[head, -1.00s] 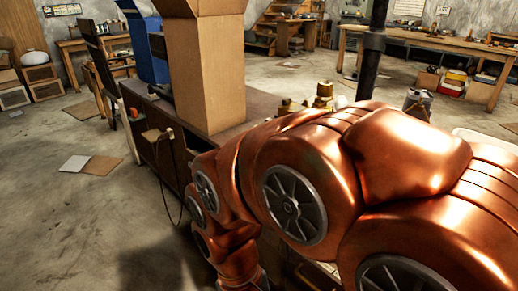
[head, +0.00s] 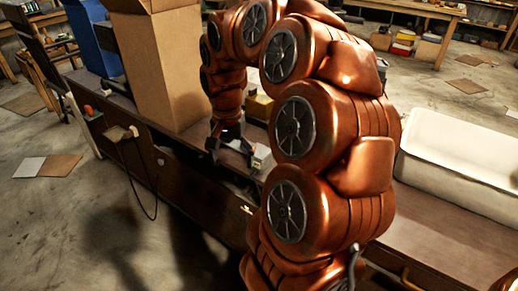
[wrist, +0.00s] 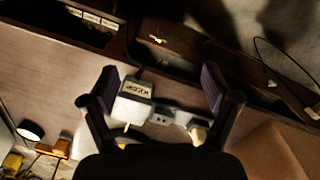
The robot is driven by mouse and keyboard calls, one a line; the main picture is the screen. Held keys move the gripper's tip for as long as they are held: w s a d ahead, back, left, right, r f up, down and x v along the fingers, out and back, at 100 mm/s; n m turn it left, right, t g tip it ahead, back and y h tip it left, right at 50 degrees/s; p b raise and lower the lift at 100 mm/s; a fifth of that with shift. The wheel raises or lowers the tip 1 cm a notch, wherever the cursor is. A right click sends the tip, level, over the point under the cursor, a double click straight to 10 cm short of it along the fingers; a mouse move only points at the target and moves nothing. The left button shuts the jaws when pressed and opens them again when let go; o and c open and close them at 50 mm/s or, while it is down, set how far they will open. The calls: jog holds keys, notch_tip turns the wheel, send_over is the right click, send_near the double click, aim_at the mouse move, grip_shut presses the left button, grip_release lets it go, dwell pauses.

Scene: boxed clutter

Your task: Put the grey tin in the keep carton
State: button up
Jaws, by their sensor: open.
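My gripper (head: 231,148) points down over the dark tabletop, just right of the tall open cardboard carton (head: 160,75). No keep marking shows on it. In the wrist view my gripper (wrist: 160,88) is open, its two fingers wide apart. A small pale grey boxy thing with a lettered label (wrist: 133,100) lies between and below the fingers, nearer the left one. I cannot tell for sure that it is the grey tin. It seems to be the pale item (head: 262,156) by my gripper in the head view. I see no hold on it.
A pale strip with sockets (wrist: 165,118) lies beside the labelled thing. A blue box (head: 97,40) stands behind the carton. A large white tub (head: 460,155) sits at the right. A brass-coloured object (head: 260,106) is partly hidden by my arm. A cable hangs down the bench front.

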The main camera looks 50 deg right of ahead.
aim_at(260, 151)
jog(key=d+r+m, duration=0.1)
jog(key=d, duration=0.2)
jog(key=d+m+p, duration=0.1)
jog(key=d+m, duration=0.1)
jog(key=d, duration=0.2)
jog(key=d+r+m, duration=0.1)
jog(key=d, duration=0.2)
jog(key=shift+d+r+m+t+p, duration=0.2)
jog(key=shift+r+m+t+p, duration=0.1)
jog(key=shift+r+p, duration=0.1)
jog(key=shift+d+f, duration=0.2)
jog(key=shift+d, duration=0.05)
jog(key=shift+s+a+f, duration=0.1)
jog(key=shift+f, duration=1.8)
jog(key=shift+s+a+f, duration=0.1)
jog(key=shift+f, duration=1.75)
jog(key=shift+r, duration=0.1)
jog(key=c, duration=1.4)
